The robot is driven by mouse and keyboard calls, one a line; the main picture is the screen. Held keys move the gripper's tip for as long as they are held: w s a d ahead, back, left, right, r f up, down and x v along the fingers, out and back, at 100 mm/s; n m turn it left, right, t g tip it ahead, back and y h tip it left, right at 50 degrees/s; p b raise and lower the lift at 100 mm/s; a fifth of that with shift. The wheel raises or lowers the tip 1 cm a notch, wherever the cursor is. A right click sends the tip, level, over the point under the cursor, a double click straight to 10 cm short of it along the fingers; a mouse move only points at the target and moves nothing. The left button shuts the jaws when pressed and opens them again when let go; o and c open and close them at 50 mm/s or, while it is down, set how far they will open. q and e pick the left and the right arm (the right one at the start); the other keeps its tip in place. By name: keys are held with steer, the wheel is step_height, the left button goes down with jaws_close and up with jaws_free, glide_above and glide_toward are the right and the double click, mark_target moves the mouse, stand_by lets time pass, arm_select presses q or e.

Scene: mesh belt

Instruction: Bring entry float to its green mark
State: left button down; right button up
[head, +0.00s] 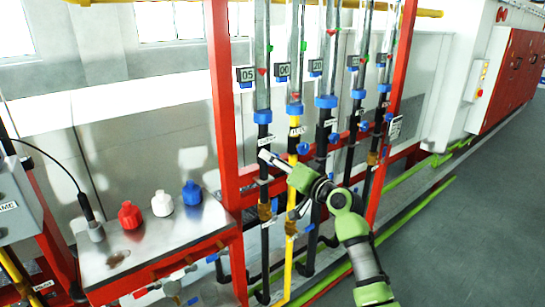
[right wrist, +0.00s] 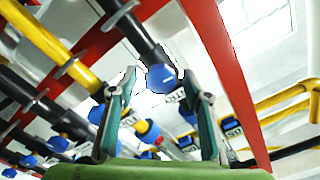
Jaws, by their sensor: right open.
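Several upright glass float tubes stand in a red frame in the head view. The leftmost tube (head: 262,85) has a red float marker (head: 262,71), with a green mark (head: 270,47) above it and a display reading 05. I cannot read its label surely, so I cannot tell whether it is the entry tube. My right gripper (head: 266,157) is at the leftmost black pipe, below its blue collar (head: 263,116). In the right wrist view its fingers (right wrist: 166,92) are open, with a blue fitting (right wrist: 162,78) showing between them, contact unclear. My left gripper is not visible.
A metal-topped stand (head: 160,245) at left carries red (head: 130,215), white (head: 162,204) and blue (head: 193,193) knobs. A yellow pipe (head: 291,215) and more black pipes stand close beside my right gripper. Red frame posts (head: 222,95) flank the tubes. Floor (head: 470,230) at right is clear.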

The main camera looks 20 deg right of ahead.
steer(key=shift+x, duration=0.8)
steer(key=shift+c, duration=0.5)
steer(key=c, duration=1)
